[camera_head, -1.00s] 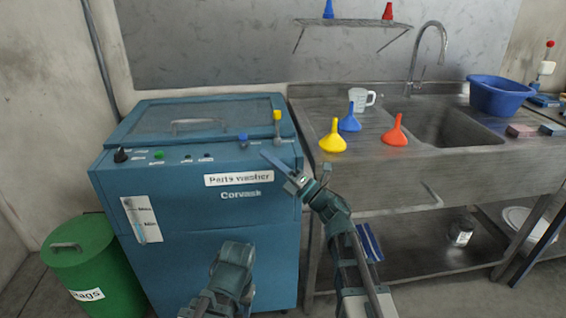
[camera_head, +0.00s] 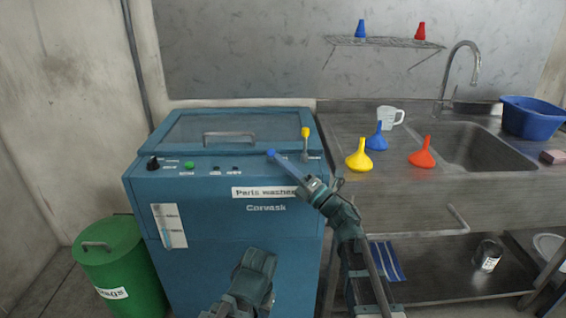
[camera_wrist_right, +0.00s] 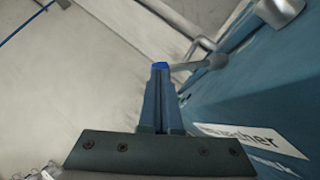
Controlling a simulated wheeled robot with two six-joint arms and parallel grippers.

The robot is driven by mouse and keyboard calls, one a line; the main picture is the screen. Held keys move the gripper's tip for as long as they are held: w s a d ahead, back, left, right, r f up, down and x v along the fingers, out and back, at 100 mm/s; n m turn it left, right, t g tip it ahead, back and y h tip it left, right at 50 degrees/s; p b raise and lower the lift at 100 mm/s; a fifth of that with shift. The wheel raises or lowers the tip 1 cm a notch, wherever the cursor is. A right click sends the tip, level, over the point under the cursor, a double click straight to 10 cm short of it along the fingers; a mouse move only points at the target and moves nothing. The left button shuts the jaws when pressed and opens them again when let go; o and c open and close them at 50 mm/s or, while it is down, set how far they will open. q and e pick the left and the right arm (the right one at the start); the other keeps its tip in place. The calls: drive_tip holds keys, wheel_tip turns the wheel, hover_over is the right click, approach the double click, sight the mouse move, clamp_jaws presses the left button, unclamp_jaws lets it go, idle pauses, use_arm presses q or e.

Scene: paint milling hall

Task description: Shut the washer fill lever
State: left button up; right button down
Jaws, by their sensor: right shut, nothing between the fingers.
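The blue parts washer (camera_head: 230,225) has two small levers on its top right. One has a blue knob (camera_head: 270,153), the other a yellow knob (camera_head: 305,132) on an upright grey stem. Their labels are too small to read, so I cannot tell which is the fill lever. My right gripper (camera_head: 275,159) is shut and empty, its tips at the blue knob; touching or not, I cannot tell. In the right wrist view the blue knob (camera_wrist_right: 160,66) shows just past the fingertips, with a grey rod (camera_wrist_right: 195,64) beside it.
The washer lid's handle (camera_head: 230,138) lies behind the levers. A steel sink bench (camera_head: 345,130) stands to the right, with a yellow funnel (camera_head: 359,158) near the washer. A green rags bin (camera_head: 120,265) stands left. Space above the washer is clear.

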drive_tip(key=w+r+m+h+p, duration=0.1)
drive_tip(key=p, duration=0.2)
drive_tip(key=w+r+m+h+p, duration=0.1)
drive_tip(key=r+m+p, duration=0.1)
drive_tip(key=p, duration=0.2)
drive_tip(key=w+r+m+h+p, duration=0.1)
drive_tip(key=m+p, duration=0.1)
drive_tip(key=p, duration=0.2)
drive_tip(key=shift+r+g+h, duration=0.3)
drive_tip(key=shift+r+g, duration=0.1)
drive_tip(key=shift+w+h, duration=0.25)
drive_tip(key=shift+h, duration=0.05)
drive_tip(key=shift+w, duration=0.3)
drive_tip(key=shift+w+r+p, duration=0.2)
drive_tip(key=shift+w+p, duration=0.1)
drive_tip(key=shift+w, duration=0.25)
drive_tip(key=shift+w+r+p, duration=0.2)
drive_tip(key=shift+w+p, duration=0.05)
drive_tip(key=shift+w, duration=0.3)
drive_tip(key=shift+w+r+m, duration=0.1)
drive_tip(key=shift+m, duration=0.2)
